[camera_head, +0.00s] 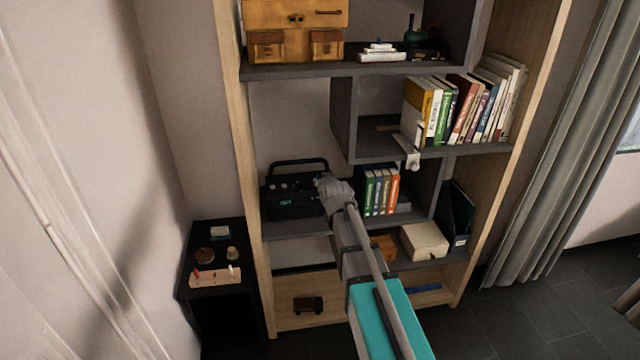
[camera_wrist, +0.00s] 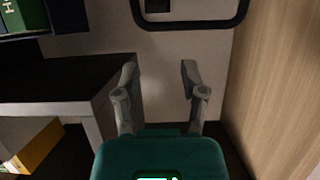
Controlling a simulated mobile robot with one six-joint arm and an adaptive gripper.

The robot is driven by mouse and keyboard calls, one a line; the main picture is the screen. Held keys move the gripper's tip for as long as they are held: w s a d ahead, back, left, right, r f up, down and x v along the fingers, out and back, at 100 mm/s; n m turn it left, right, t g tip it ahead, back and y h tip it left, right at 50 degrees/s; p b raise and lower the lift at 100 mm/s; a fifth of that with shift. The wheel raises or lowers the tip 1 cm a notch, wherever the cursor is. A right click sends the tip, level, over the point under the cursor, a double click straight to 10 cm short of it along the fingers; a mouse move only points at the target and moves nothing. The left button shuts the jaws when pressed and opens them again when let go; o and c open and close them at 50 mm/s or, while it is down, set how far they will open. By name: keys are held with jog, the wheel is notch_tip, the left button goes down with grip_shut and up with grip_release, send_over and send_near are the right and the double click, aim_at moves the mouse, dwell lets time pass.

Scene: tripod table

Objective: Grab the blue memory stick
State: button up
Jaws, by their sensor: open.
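I cannot make out a blue memory stick for certain in either view. A small blue item lies on a white stack (camera_head: 382,55) on the upper shelf in the head view, but it is too small to identify. My gripper (camera_head: 326,184) reaches to the middle shelf, in front of the black radio (camera_head: 290,205), and partly covers its right side. In the wrist view my gripper (camera_wrist: 159,68) is open with nothing between its fingers. Part of a dark handle (camera_wrist: 190,25) shows beyond the fingertips there.
Several books (camera_head: 380,190) stand right of my gripper, with more books (camera_head: 470,105) above. A black side table (camera_head: 205,275) at left bears small items. A long blue item (camera_head: 423,288) lies on the bottom shelf. A wooden shelf side (camera_wrist: 275,80) is close at right in the wrist view.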

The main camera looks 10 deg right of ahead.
aim_at(318, 176)
jog(key=shift+b+x, duration=1.7)
jog(key=shift+x, duration=2.65)
jog(key=shift+f, duration=0.1)
jog(key=shift+f+b+x, duration=0.15)
jog(key=shift+b+x, duration=0.5)
jog(key=shift+x, duration=0.65)
jog(key=shift+f+b+x, duration=0.2)
jog(key=shift+b+x, duration=0.45)
jog(key=shift+x, duration=0.65)
jog(key=shift+s, duration=0.15)
jog(key=shift+d, duration=0.1)
grip_shut()
